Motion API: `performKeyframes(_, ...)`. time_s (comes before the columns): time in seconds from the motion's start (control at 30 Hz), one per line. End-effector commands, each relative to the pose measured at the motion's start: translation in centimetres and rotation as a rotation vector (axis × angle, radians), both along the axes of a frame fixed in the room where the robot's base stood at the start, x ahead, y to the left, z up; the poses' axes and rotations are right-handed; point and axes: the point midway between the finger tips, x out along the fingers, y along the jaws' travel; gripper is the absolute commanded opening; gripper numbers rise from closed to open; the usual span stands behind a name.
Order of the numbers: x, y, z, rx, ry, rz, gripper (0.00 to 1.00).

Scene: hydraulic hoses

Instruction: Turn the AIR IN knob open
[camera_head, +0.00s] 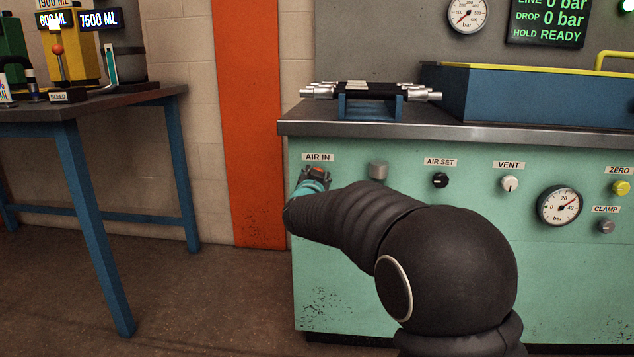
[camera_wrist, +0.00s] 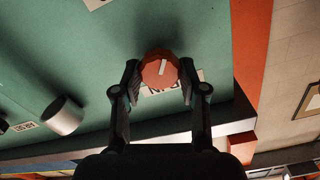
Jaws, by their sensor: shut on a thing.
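The AIR IN knob (camera_wrist: 154,78) is round and red with a white pointer mark. In the wrist view the mark runs nearly up and down, tilted slightly. My gripper (camera_wrist: 160,76) is shut on the knob, one dark finger at each side. In the head view my gripper (camera_head: 315,180) is at the green panel, just below the AIR IN label (camera_head: 318,157), and my arm and gripper cover most of the knob. In the wrist view the label is partly hidden behind the knob and fingers.
A grey cylindrical knob (camera_head: 378,169) sticks out to the right of AIR IN, also in the wrist view (camera_wrist: 63,115). Further right are the AIR SET knob (camera_head: 440,181), the VENT knob (camera_head: 510,184) and a gauge (camera_head: 559,206). The worktop edge (camera_head: 460,131) juts above the panel.

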Motion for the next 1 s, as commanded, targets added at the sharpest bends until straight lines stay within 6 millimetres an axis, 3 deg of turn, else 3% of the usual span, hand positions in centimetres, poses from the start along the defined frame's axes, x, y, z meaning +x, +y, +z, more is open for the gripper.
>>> performKeyframes(0.7,0.01,-0.25,-0.23,0.671,-0.022,-0.001,0.07)
performKeyframes(1.0,0.0,-0.29,-0.3,0.877,-0.029,-0.001,0.07)
